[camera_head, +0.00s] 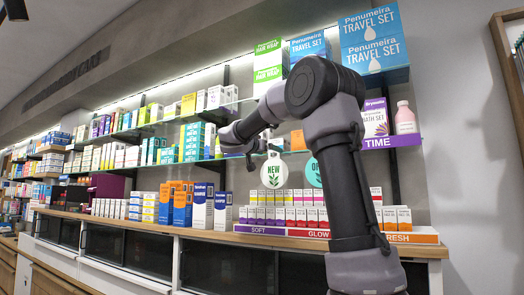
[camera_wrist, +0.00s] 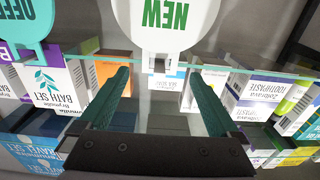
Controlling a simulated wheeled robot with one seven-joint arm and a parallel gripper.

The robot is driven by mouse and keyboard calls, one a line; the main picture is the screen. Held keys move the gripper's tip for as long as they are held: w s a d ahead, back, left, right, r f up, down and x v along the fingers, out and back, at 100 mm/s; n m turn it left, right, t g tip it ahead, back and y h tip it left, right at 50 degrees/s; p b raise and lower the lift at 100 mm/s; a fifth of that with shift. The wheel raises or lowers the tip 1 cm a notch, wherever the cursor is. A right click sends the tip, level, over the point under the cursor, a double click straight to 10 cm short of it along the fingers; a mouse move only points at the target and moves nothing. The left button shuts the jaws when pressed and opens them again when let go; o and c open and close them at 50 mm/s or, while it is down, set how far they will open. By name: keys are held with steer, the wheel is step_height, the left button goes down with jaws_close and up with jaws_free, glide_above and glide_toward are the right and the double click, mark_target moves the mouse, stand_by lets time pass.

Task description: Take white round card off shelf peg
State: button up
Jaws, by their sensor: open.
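The white round card (camera_head: 274,173) with green "NEW" hangs at the shelf edge in the head view. In the wrist view the card (camera_wrist: 172,18) is upside down at the top centre, its narrow slotted tab reaching toward my fingers. My gripper (camera_wrist: 160,76) is open, one green finger on each side of the tab. No contact shows between fingers and card. In the head view my gripper (camera_head: 254,160) is small, close to the card's upper left. The peg itself is hard to make out.
A teal round card (camera_head: 314,172) hangs right of the white one; it also shows in the wrist view (camera_wrist: 28,18). Small boxes (camera_head: 289,216) stand on the counter below.

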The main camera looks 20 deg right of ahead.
mark_target(272, 152)
steer(key=shift+x, duration=1.6)
steer(key=c, duration=1.4)
steer(key=shift+r, duration=0.4)
steer(key=shift+s+a, duration=0.1)
steer(key=shift+s, duration=0.1)
steer(key=shift+v, duration=1.95)
steer(key=shift+a, duration=0.1)
